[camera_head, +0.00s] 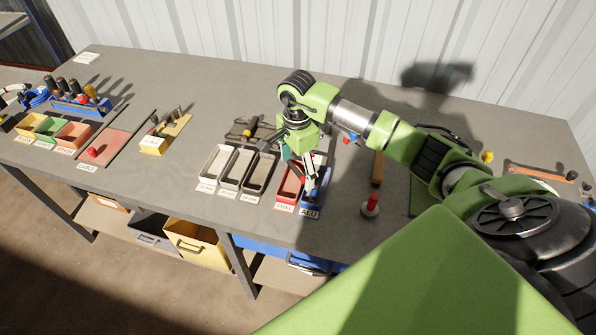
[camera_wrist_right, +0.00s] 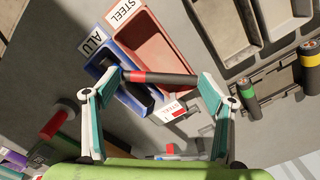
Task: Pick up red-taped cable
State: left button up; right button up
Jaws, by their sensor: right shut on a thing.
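The red-taped cable (camera_wrist_right: 162,77) is a short black piece with a red band near one end. In the wrist view it spans between the two fingertips of my right gripper (camera_wrist_right: 160,80), which is shut on it end to end. In the head view this gripper (camera_head: 306,172) hangs over the red and blue bins, and I cannot make out the cable there. In the wrist view the cable overlaps the blue bin (camera_wrist_right: 118,52) marked ALU and the red bin (camera_wrist_right: 150,38) marked STEEL. A dark piece shows in the blue bin. My left gripper does not show.
Three grey labelled bins (camera_head: 207,180) stand left of the red bin. A red-knobbed post (camera_head: 371,203) stands to the right. Bare bench lies between the yellow bin and the grey bins.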

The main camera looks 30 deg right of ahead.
jog(key=shift+r, duration=0.1)
jog(key=shift+r+b, duration=0.25)
jog(key=shift+b, duration=0.15)
notch_tip(320, 180, up, 2)
jog(key=shift+w+d+r+b, duration=0.1)
jog(key=shift+b, duration=0.85)
jog(key=s+a+r+b, duration=0.3)
jog(key=s+a+r, duration=0.5)
jog(key=s+r, duration=0.3)
jog(key=s+a+f+n, duration=0.4)
jog(key=a+n, duration=0.1)
jog(key=n, duration=1.3)
jog(key=shift+s+a+f, duration=0.15)
jog(key=shift+s+f, duration=0.05)
jog(key=shift+s, duration=0.05)
jog(key=shift+w, duration=0.15)
